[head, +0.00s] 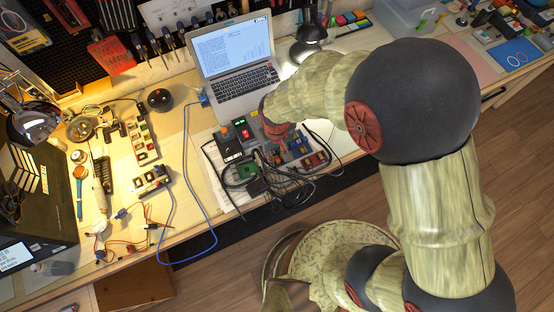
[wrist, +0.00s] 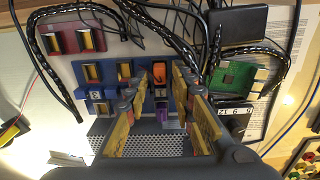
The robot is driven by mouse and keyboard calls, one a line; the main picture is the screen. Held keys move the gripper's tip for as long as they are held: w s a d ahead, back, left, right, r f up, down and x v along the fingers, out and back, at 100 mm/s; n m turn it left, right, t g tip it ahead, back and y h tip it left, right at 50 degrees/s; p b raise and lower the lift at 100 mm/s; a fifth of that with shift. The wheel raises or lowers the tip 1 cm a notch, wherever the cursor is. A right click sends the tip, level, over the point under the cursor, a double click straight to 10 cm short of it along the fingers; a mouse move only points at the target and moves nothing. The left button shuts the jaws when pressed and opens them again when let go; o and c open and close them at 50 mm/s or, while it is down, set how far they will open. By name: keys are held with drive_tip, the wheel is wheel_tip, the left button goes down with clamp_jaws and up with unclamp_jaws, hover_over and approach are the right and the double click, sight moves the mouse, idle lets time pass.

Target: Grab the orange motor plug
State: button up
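An orange plug (wrist: 158,71) sits in a blue block on the board (wrist: 98,71) in the upper middle of the wrist view. My gripper (wrist: 169,74) has its two yellow-brown fingers apart, reaching towards that block. The orange plug appears near the left fingertip; I cannot tell whether they touch. Nothing is visibly held between the fingers. In the head view my wrist hides the gripper and the plug, and the board's blue and red modules (head: 312,160) show beside it.
Several black cables loop around the board. A green circuit board (wrist: 237,76) and a black box (wrist: 238,23) lie right of the fingers. A purple piece (wrist: 162,113) lies between them. A laptop (head: 238,65) stands behind; a blue cable (head: 187,190) crosses the bench.

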clamp_jaws()
drive_tip(key=shift+r, duration=0.1)
